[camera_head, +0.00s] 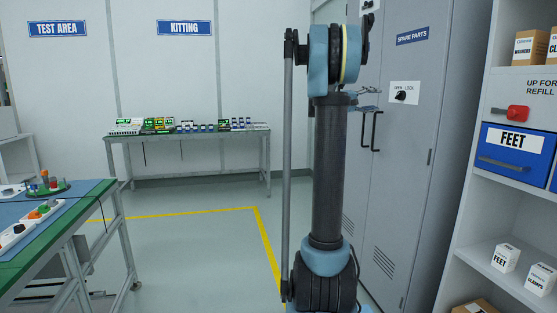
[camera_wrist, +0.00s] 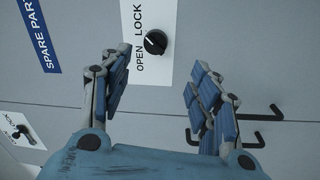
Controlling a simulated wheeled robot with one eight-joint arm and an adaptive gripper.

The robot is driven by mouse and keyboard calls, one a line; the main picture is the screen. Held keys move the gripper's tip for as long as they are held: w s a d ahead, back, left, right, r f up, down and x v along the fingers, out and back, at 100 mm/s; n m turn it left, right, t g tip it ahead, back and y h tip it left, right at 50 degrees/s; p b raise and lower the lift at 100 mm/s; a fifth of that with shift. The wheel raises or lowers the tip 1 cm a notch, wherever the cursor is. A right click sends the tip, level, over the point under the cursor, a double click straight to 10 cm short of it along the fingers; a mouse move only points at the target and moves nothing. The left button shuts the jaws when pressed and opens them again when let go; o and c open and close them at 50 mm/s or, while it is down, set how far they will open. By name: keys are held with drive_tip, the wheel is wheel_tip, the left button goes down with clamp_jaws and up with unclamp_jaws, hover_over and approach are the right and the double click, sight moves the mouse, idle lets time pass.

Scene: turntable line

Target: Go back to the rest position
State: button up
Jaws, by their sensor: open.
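My gripper (camera_head: 376,99) sticks out to the right of my upright arm, in front of the grey spare parts cabinet (camera_head: 425,140). In the wrist view its blue padded fingers (camera_wrist: 160,85) are spread wide, with nothing between them. Beyond the fingers is a black knob (camera_wrist: 155,42) on a white OPEN/LOCK plate, which shows in the head view (camera_head: 401,96) too. The gripper looks apart from the knob. The black door handles (camera_wrist: 262,116) lie to the right of the fingers. The cabinet doors look shut.
A white shelf (camera_head: 478,186) with a blue FEET drawer (camera_head: 513,156) and small boxes stands at the right. A green-edged bench (camera_head: 100,192) with parts is at the left. The kitting table (camera_head: 195,136) stands against the back wall. Open floor (camera_head: 190,240) lies between.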

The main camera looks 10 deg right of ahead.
drive_tip(key=s+a+f+n+y, duration=0.1)
drive_tip(key=s+a+f+y, duration=0.8)
drive_tip(key=s+a+f, duration=1)
drive_tip(key=s+a+f+y, duration=0.9)
drive_tip(key=s+a+f, duration=1.1)
drive_tip(key=f, duration=0.4)
drive_tip(key=shift+s+a+f+n+t+y, duration=0.25)
drive_tip(key=shift+s+f+n+t+y, duration=0.15)
drive_tip(key=shift+s, duration=0.4)
